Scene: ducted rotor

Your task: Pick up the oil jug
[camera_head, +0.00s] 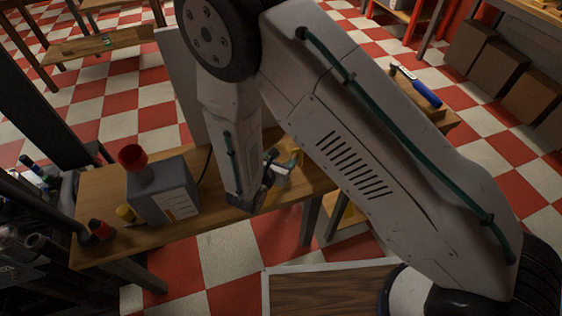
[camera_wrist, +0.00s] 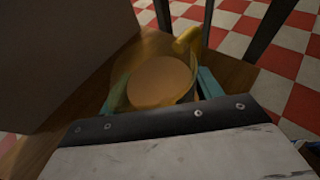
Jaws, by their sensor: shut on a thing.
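The oil jug (camera_wrist: 160,80) is a round, yellowish see-through vessel with a pale tan inside and a yellow handle or spout at its upper right. In the wrist view my gripper (camera_wrist: 157,95) has a teal fingertip on either side of the jug and is shut on it. The jug appears upright at the wooden bench top; whether it touches the wood cannot be told. In the head view my gripper (camera_head: 272,178) is at the right part of the bench, and only a small yellow bit of the jug (camera_head: 297,157) shows past my arm.
A grey canister (camera_head: 163,195) with a red funnel (camera_head: 132,157) stands on the workbench (camera_head: 105,190) to the left. A yellow-capped item (camera_head: 126,213) and a red-and-black item (camera_head: 101,230) are near it. A pale upright panel (camera_head: 182,85) stands behind. Another bench holds a blue-handled tool (camera_head: 425,93).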

